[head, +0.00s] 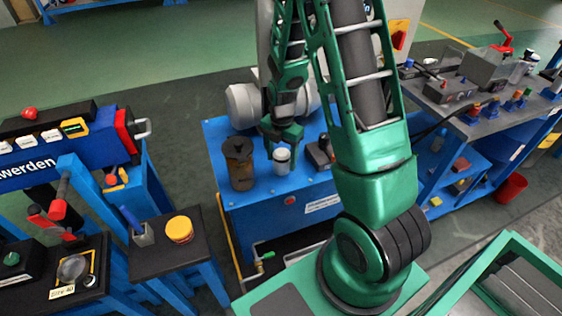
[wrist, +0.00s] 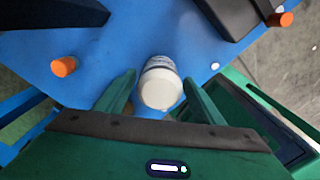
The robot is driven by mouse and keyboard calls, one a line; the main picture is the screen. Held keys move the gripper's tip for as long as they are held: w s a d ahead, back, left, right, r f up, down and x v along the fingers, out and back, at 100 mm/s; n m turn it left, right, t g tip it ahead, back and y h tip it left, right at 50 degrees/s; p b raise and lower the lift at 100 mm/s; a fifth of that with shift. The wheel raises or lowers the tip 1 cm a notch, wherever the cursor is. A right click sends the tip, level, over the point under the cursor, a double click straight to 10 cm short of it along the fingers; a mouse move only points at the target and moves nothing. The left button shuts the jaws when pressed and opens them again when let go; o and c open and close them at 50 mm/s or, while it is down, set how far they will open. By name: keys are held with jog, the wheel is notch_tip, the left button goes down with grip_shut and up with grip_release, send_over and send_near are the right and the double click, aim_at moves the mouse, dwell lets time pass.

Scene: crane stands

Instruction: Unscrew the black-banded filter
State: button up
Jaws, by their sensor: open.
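A white filter (head: 282,162) stands upright on the blue cabinet top (head: 317,186). In the wrist view the white filter (wrist: 160,88) lies between my fingers, its pale round end toward the camera. Some dark marking shows on its far side there; I cannot clearly make out a full black band. My gripper (head: 283,138) is just above the filter in the head view. In the wrist view my gripper (wrist: 160,82) is open, one green finger on each side of the filter. Whether a finger touches it is unclear.
A dark brown cylinder (head: 238,164) stands close left of the filter. A dark block (head: 320,152) is close on the right. Orange caps (wrist: 64,66) show on the blue top in the wrist view. A small table with a yellow-lidded jar (head: 179,229) stands at the left.

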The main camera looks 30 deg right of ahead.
jog(key=m, duration=0.9)
jog(key=shift+m, duration=0.3)
jog(key=m, duration=0.4)
jog(key=shift+w+m, duration=0.1)
jog(key=shift+m, duration=0.2)
jog(key=m, duration=0.5)
jog(key=c, duration=1.2)
jog(key=shift+n, duration=0.3)
